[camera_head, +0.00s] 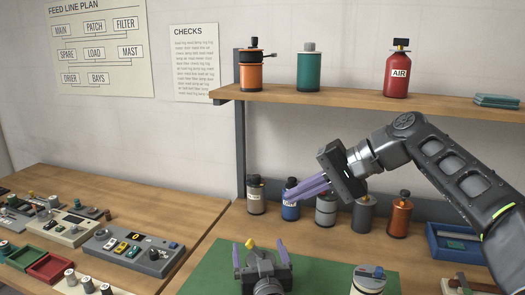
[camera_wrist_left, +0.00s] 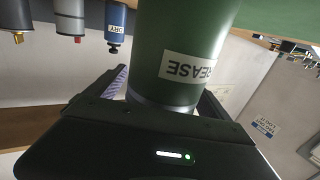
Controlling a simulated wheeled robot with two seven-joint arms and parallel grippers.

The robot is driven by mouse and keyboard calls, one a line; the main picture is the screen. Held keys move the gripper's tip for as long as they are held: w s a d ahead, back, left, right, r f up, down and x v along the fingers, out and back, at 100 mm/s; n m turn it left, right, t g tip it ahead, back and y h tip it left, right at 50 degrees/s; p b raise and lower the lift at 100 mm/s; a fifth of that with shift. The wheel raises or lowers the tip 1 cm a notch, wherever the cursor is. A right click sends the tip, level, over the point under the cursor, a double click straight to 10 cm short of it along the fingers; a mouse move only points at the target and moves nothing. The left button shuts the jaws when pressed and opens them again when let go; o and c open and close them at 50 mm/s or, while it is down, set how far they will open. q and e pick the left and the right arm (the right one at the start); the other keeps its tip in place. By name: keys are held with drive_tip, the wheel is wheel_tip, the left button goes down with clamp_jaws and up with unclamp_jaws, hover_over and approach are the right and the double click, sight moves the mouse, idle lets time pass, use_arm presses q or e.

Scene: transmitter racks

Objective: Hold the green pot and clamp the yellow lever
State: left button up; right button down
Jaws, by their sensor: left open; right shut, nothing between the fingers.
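A green pot (camera_wrist_left: 185,45) with a white label reading "GREASE" fills the middle of the left wrist view, upside down. It stands between the fingers of my left gripper (camera_head: 260,248), which is open. In the head view my gripper and wrist hide most or all of this pot. A small yellow lever (camera_head: 250,243) shows between the left gripper's fingers, over the green mat (camera_head: 215,265). My right gripper (camera_head: 288,196) is shut and empty, its purple fingers pointing left in front of the blue bottle (camera_head: 290,205).
Several bottles stand along the back of the bench, including an orange one (camera_head: 400,215). A pale canister (camera_head: 368,279) is right of the left gripper. A shelf (camera_head: 350,101) above holds a teal canister (camera_head: 309,71) and a red one (camera_head: 397,75). Control boxes (camera_head: 130,250) fill the left bench.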

use_arm(q)
drive_tip(key=s+d, duration=0.1)
drive_tip(key=s, duration=1)
drive_tip(key=shift+s+d, duration=0.4)
